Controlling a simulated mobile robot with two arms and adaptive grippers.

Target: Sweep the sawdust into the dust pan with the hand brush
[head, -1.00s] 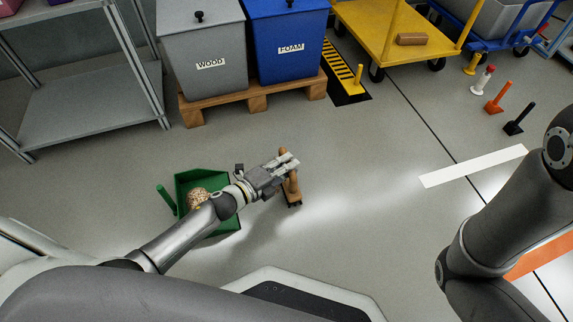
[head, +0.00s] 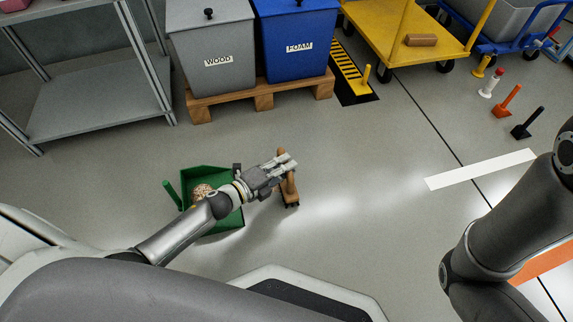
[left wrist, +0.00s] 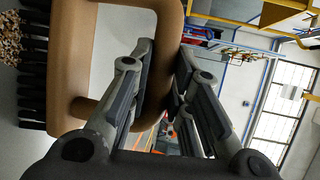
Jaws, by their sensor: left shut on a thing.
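The green dust pan (head: 226,219) lies on the grey floor, with a pile of sawdust (head: 202,191) in it, partly hidden by my left arm. My left gripper (head: 290,163) is shut on the wooden handle of the hand brush (head: 288,192), just right of the pan. In the left wrist view, the brush's brown handle (left wrist: 171,60) passes between the fingers, its dark bristles (left wrist: 33,85) are at the left, and some sawdust (left wrist: 10,38) shows past them. My right arm is at the right edge; its gripper is out of frame.
A grey WOOD bin (head: 215,85) and a blue FOAM bin (head: 297,65) stand on a wooden pallet (head: 236,106) behind. A metal shelf (head: 95,105) is at the left. A yellow cart (head: 400,45) is at the back right. The floor right of the brush is clear.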

